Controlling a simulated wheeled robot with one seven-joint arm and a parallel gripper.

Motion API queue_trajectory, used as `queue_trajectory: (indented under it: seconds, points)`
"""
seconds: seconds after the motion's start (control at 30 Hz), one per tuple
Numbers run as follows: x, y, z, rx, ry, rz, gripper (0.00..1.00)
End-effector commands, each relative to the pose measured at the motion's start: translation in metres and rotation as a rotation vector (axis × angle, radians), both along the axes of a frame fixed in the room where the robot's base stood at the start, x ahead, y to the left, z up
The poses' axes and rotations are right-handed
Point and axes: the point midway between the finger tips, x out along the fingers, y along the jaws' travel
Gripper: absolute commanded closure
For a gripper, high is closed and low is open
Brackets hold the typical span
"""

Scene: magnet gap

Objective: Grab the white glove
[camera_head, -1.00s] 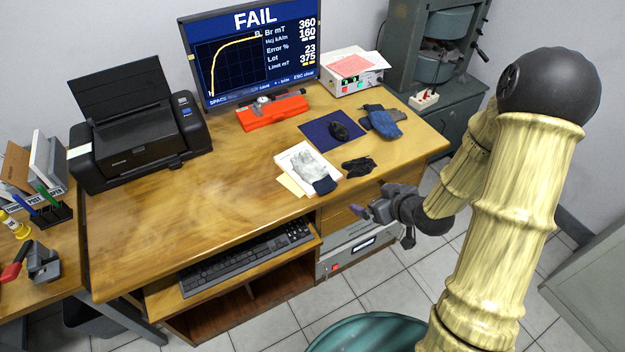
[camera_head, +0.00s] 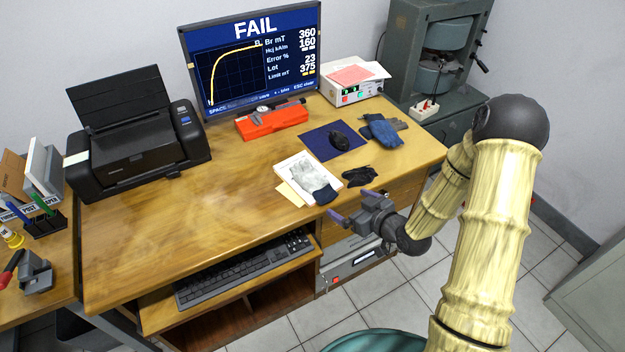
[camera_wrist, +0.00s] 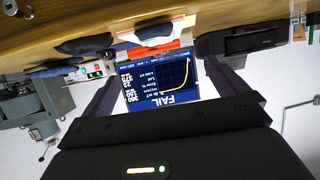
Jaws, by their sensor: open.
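The white glove (camera_head: 309,176) has a dark blue cuff and lies on a white paper pad near the desk's front edge, with the cuff toward the front. My gripper (camera_head: 352,207) is open and empty, just off the front edge, to the right of and in front of the glove. In the wrist view, which is upside down, my two fingers (camera_wrist: 165,88) are spread apart with nothing between them. The white glove (camera_wrist: 157,31) shows there at the desk's edge, above the gap between the fingers.
A black glove (camera_head: 359,176) lies right of the white one. A blue glove (camera_head: 382,131), a mouse (camera_head: 339,139) on a blue mat (camera_head: 319,146) and an orange case (camera_head: 270,122) lie behind. The keyboard (camera_head: 243,270) is on a lower shelf.

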Motion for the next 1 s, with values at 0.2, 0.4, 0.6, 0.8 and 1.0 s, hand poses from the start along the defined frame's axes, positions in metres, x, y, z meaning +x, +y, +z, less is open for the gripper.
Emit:
queue_trajectory:
  seconds: [0.2,0.4,0.6,0.8,1.0]
  points:
    - [0.027,0.025,-0.015,0.001,-0.001,0.003,0.02]
    - [0.048,0.042,-0.027,0.000,0.000,0.000,0.02]
    - [0.052,0.046,-0.029,0.000,0.000,0.000,0.02]
    - [0.053,0.046,-0.030,0.000,0.000,0.000,0.02]
    - [0.065,0.054,-0.041,0.000,0.002,0.001,0.02]
